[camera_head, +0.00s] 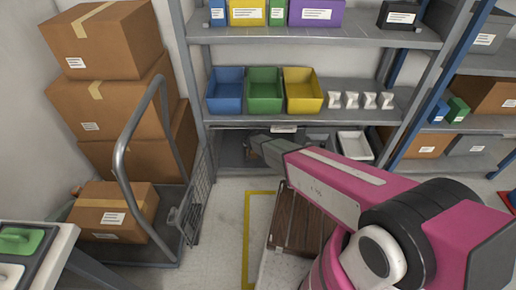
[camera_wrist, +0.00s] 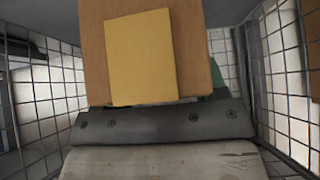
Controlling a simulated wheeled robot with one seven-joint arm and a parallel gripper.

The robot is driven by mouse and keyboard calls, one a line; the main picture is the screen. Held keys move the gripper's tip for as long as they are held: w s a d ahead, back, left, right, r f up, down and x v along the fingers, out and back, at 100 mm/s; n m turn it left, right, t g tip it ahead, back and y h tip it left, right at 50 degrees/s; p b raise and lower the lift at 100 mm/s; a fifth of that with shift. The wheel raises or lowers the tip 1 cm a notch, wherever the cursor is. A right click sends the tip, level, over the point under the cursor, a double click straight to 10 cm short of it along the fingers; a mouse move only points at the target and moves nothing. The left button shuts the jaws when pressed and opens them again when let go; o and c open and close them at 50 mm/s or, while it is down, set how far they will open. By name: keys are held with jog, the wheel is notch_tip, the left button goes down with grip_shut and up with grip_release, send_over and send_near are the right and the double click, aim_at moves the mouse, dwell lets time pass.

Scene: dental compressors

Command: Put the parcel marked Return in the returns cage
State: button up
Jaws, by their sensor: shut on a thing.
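A brown box-shaped parcel (camera_wrist: 196,60) with a plain yellow panel fills the upper middle of the wrist view. No word can be read on it. My gripper (camera_wrist: 160,112) is shut on the parcel's near end. Wire mesh walls of a cage (camera_wrist: 289,80) stand to the left and right of the parcel, apart from it. In the head view my gripper (camera_head: 258,147) reaches to the lower shelf area, and the parcel is mostly hidden there. A mesh panel (camera_head: 196,200) shows just left of it, beside the trolley.
A trolley with a curved grey handle (camera_head: 121,145) stands at left by stacked brown cartons (camera_head: 105,110). Blue, green and yellow bins (camera_head: 264,104) sit on the shelf above my gripper. A white tray (camera_head: 355,146) lies lower right.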

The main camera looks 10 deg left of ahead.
jog(key=shift+w+d+f, duration=0.45)
jog(key=shift+w+f, duration=0.05)
jog(key=shift+f, duration=0.55)
jog(key=shift+w+d+f, duration=0.45)
jog(key=shift+d+f, duration=0.05)
jog(key=shift+f, duration=0.6)
jog(key=shift+w+d+f, duration=0.45)
jog(key=shift+w+f, duration=0.05)
jog(key=shift+f, duration=0.55)
jog(key=shift+f, duration=0.15)
jog(key=o, duration=1.2)
jog(key=shift+c, duration=0.2)
jog(key=shift+r, duration=0.2)
jog(key=v, duration=1.2)
